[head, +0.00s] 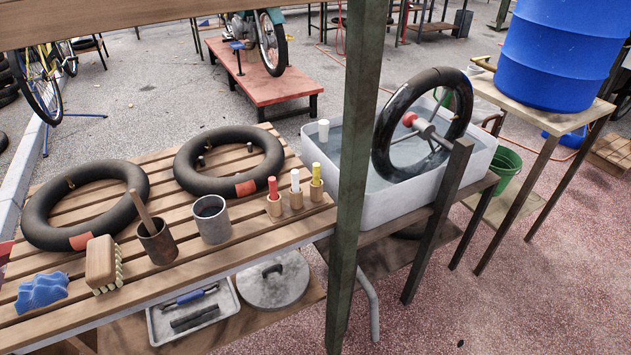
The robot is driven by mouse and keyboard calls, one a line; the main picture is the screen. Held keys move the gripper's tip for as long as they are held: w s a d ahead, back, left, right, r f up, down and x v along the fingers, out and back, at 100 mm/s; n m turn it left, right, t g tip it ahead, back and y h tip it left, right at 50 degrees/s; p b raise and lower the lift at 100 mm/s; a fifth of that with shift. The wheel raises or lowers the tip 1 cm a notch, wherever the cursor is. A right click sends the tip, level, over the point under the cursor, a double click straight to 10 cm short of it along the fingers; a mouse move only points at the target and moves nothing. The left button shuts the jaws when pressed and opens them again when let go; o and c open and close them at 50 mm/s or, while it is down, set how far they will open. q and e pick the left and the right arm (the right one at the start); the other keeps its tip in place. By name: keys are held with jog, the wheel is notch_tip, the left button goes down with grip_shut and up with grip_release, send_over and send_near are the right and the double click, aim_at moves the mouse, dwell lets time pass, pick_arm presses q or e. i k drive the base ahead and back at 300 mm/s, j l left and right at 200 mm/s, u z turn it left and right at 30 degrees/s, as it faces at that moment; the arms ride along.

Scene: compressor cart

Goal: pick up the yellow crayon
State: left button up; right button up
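The yellow crayon (316,173) stands upright in a small wooden holder (316,192) near the right end of the slatted bench. Its lower part is hidden in the holder. A white crayon (295,181) and a red crayon (273,187) stand in similar holders in a row to its left. Neither of my grippers is in the head view.
The slatted bench (190,282) also bears two black inner tubes (128,172), a grey cup (212,220), a rusty can (157,242), a brush (101,262) and a blue cloth (41,292). A green post (352,180) and water tub (385,208) stand right of the crayons.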

aim_at(316, 166)
jog(key=i+l+u, duration=0.15)
jog(key=l+u, duration=0.25)
jog(key=i+l+u, duration=0.1)
jog(key=l+u, duration=0.75)
jog(key=i, duration=0.05)
